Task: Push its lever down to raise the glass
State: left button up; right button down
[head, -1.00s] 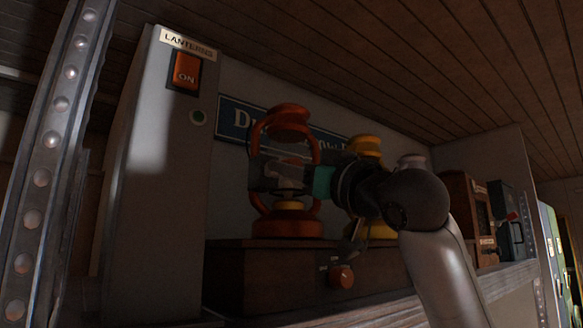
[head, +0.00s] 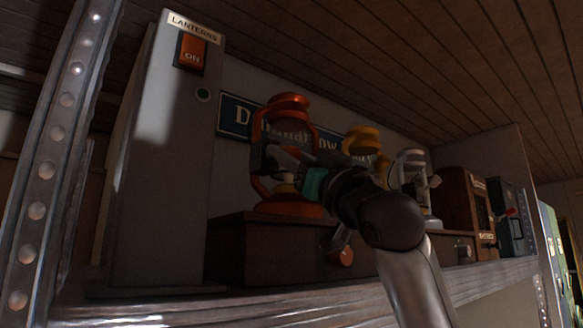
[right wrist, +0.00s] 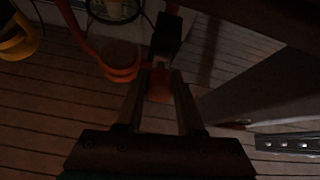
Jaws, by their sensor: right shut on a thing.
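An orange lantern (head: 290,207) with a hooped frame stands on a dark wooden box in the head view. My right gripper (head: 268,158) reaches across the front of it from the right, at the height of its glass. In the right wrist view the fingers (right wrist: 160,85) are closed on a small reddish piece (right wrist: 160,92), which seems to be the lantern's lever. That view is dark, and the orange lantern frame (right wrist: 110,58) shows at its upper left. My gripper and arm hide much of the lantern's right side and glass. My left gripper is not in view.
A grey cabinet (head: 165,150) labelled LANTERNS, with an orange ON switch (head: 192,54), stands close on the left. Yellow (head: 362,142) and pale grey (head: 411,165) lanterns stand to the right. An orange knob (head: 342,257) sticks out from the wooden box. A metal post (head: 55,150) is at far left.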

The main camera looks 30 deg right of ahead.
jog(key=shift+w+f+t+b, duration=0.15)
jog(key=shift+f+t+b, duration=0.15)
jog(key=shift+t+b, duration=0.5)
jog(key=c, duration=0.5)
grip_release()
jog(key=shift+c, duration=0.2)
jog(key=b+v, duration=0.7)
jog(key=v, duration=0.8)
